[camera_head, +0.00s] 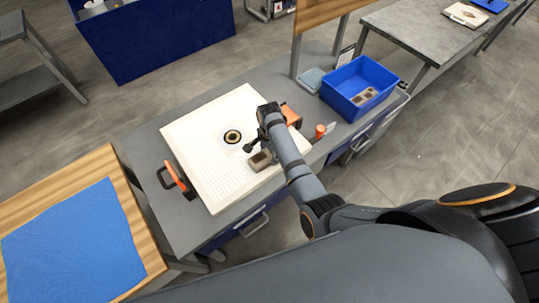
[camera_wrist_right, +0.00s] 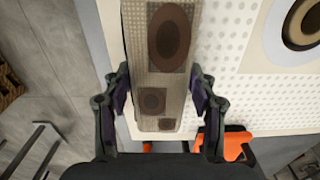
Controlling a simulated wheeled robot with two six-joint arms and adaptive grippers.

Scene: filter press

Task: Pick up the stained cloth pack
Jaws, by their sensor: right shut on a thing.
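The stained cloth pack (camera_head: 260,161) is a small grey-beige block over the front right part of the white perforated plate (camera_head: 195,128). In the right wrist view the stained cloth pack (camera_wrist_right: 177,75) is long, with dark brown round stains on woven cloth. My right gripper (camera_head: 256,146) is at the pack. In the wrist view its fingers (camera_wrist_right: 160,95) stand on both sides of the pack, shut on it. I cannot tell whether the pack touches the plate. My left gripper is not in view.
The plate has a dark round hole (camera_head: 233,137) and orange-black handles (camera_head: 174,180). A blue bin (camera_head: 345,103) with several brown pieces stands at the right of the grey bench. A small orange object (camera_head: 320,131) stands near it. A blue mat (camera_head: 70,242) lies on a wooden table at left.

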